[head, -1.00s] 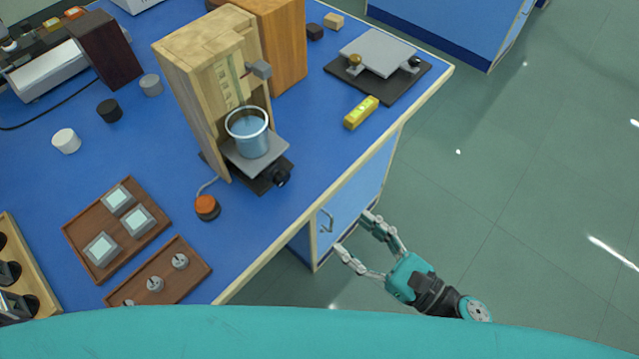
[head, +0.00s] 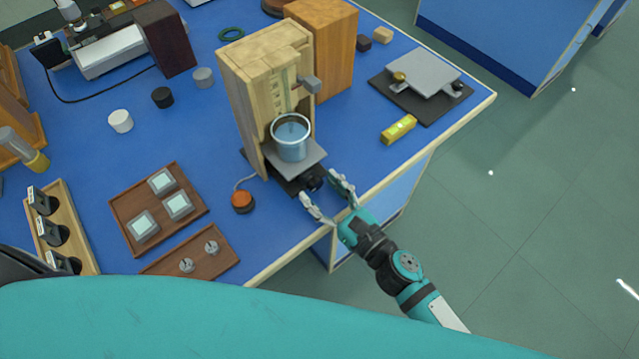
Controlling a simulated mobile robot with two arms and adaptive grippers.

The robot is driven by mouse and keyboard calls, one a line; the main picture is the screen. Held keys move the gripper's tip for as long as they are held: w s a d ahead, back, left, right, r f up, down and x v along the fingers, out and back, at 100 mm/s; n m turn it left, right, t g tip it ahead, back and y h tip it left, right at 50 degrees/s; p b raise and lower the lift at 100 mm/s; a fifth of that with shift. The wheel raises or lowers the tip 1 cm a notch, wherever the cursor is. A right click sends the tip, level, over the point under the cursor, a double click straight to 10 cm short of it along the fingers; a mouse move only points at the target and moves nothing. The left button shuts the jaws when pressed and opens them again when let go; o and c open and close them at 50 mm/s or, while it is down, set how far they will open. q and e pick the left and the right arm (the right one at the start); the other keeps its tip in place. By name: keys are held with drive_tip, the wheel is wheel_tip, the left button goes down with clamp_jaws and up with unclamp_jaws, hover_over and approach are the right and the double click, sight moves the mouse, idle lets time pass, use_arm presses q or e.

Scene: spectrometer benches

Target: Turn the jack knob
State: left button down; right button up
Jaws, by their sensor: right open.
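The jack (head: 287,181) stands under a wooden frame (head: 267,77) on the blue bench. Its grey top plate (head: 303,166) bears a metal beaker (head: 291,143) of blue liquid. The black jack knob (head: 314,178) faces the bench's front edge. My right gripper (head: 322,196) is open, its two fingers spread to either side of the knob, close in front of it. I cannot tell whether a finger touches the knob. My left gripper is not in view.
An orange button (head: 242,201) with a cable sits left of the jack. A yellow level (head: 398,129) and a second plate stage (head: 423,74) lie to the right. Wooden trays (head: 196,223) with small parts lie at the front left. A wooden block (head: 322,45) stands behind.

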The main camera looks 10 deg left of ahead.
drive_tip(key=shift+w+a, duration=0.35)
drive_tip(key=shift+a, duration=0.1)
drive_tip(key=c, duration=1.1)
drive_tip(key=shift+c, duration=0.3)
drive_tip(key=shift+n, duration=0.3)
drive_tip(key=n, duration=0.2)
drive_tip(key=shift+f+n+b, duration=0.1)
drive_tip(key=shift+n+b, duration=0.2)
drive_tip(key=shift+b, duration=0.1)
drive_tip(key=shift+d+n+b, duration=0.1)
drive_tip(key=shift+n+b, duration=0.35)
drive_tip(key=shift+n, duration=1.35)
